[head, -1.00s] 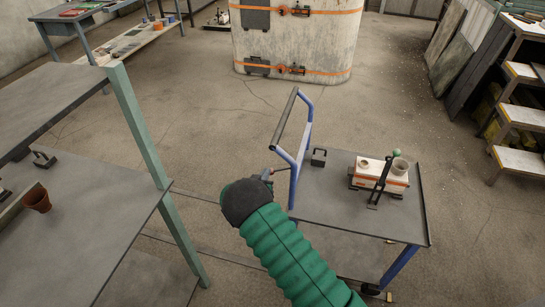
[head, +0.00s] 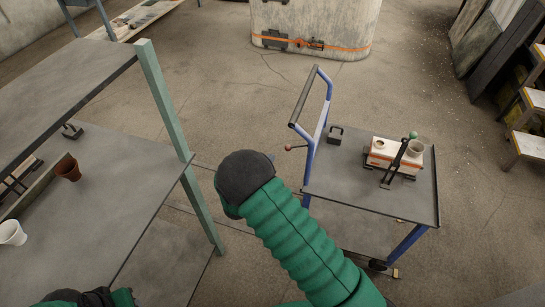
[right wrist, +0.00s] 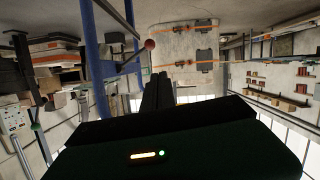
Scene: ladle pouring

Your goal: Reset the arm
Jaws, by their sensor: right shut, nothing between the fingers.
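My right arm (head: 300,235), in a ribbed green sleeve, reaches up from the lower right in the head view. It ends in a dark rounded cap (head: 245,178) left of the blue-framed cart (head: 345,185). The cap hides the fingers there. In the right wrist view my right gripper (right wrist: 159,88) shows as dark fingers, shut and empty. A lever with a red ball (right wrist: 149,44) appears above them, overlapping in view; I cannot tell the gap. A green and black part of my left arm (head: 95,298) shows at the bottom left; its fingers are not visible.
A bench (head: 110,190) at left holds a brown pot (head: 68,168) and white cup (head: 12,232).

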